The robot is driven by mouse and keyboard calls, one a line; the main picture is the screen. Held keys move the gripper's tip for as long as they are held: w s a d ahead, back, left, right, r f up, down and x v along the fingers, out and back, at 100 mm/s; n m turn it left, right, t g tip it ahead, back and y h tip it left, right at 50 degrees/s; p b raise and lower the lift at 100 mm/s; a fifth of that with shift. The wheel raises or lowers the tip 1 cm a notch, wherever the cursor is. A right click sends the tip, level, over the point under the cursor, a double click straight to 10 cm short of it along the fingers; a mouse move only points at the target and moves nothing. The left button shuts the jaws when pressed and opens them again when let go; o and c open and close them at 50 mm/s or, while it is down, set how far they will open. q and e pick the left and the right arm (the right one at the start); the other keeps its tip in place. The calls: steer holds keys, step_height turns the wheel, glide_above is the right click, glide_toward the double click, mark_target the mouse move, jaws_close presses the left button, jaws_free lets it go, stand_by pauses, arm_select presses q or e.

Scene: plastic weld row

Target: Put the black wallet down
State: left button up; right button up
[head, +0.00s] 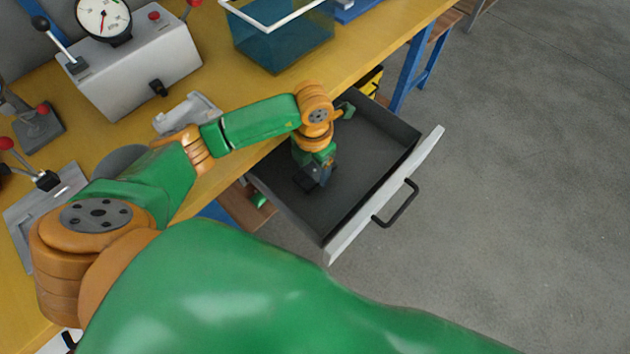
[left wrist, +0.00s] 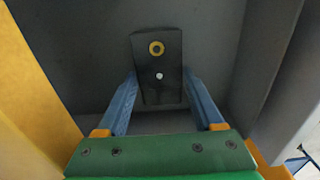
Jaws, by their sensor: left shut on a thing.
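The black wallet (left wrist: 158,50) is between the blue fingers of my left gripper (left wrist: 160,80), which is shut on its sides. A yellow ring and a pale round stud show on its face. In the head view my left gripper (head: 318,178) points down inside the open grey drawer (head: 368,170), near its left side. The wallet (head: 303,182) shows there only as a small dark patch beside the fingers. I cannot tell whether it touches the drawer floor. My right gripper is not in view.
The drawer's pale front (head: 390,190) has a black handle (head: 398,205). Its floor looks bare on the right. On the yellow workbench (head: 370,40) stand a grey gauge box (head: 150,65) and a blue clear bin (head: 280,45). Open floor lies to the right.

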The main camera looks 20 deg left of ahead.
mark_target(315, 170)
arm_select(q)
steer(key=f+b, duration=0.3)
steer(key=f, duration=0.1)
steer(key=shift+w, duration=0.25)
steer(key=shift+r, duration=0.25)
steer(key=shift+f, duration=0.1)
steer(key=o, duration=1.5)
step_height(315, 170, up, 12)
steer(key=shift+r+p, duration=0.15)
steer(key=shift+p, duration=0.3)
